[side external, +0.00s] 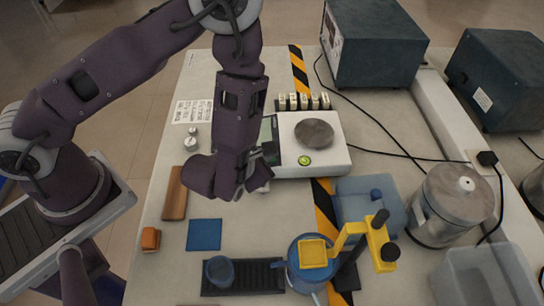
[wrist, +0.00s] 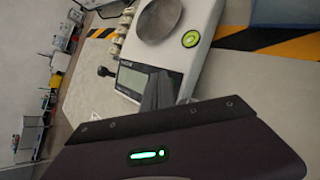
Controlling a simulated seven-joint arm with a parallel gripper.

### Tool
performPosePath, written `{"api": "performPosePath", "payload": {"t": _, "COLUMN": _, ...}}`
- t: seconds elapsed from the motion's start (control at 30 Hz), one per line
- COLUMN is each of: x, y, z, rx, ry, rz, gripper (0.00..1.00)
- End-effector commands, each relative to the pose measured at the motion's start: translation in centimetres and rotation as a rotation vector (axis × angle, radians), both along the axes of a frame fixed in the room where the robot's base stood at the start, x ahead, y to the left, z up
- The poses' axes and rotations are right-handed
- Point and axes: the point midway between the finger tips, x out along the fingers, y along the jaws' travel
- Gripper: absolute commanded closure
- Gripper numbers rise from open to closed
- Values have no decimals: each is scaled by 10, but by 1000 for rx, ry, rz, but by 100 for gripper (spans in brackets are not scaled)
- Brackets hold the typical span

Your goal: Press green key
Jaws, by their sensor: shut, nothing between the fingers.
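The green key (side external: 305,160) is a round green button on the front of a white scale (side external: 336,159), beside its dark display. It also shows in the wrist view (wrist: 191,39), right of the display (wrist: 137,79). A round grey pan (side external: 314,133) sits on top of the scale. My gripper (side external: 268,160) is shut and empty, just left of the key near the display, and apart from the key in the picture. In the wrist view the closed fingers (wrist: 160,90) overlap the display's lower right corner; I cannot tell their exact height.
A row of small labelled blocks (side external: 302,101) stands behind the scale. A blue tray (side external: 350,197), a yellow stand (side external: 375,245) and a blue cup (side external: 220,270) are in front. A blue mat (side external: 204,235) and wooden block (side external: 174,194) lie left. A dark box (side external: 375,45) stands behind.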

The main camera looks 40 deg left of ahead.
Motion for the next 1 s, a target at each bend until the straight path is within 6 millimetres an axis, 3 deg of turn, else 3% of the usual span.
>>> {"api": "performPosePath", "payload": {"t": 0.47, "x": 0, "y": 0, "z": -2, "rx": 1, "ry": 0, "rz": 1, "gripper": 100}}
{"api": "performPosePath", "payload": {"t": 1.0, "x": -2, "y": 2, "z": 18, "rx": -1, "ry": -3, "rz": 1, "gripper": 100}}
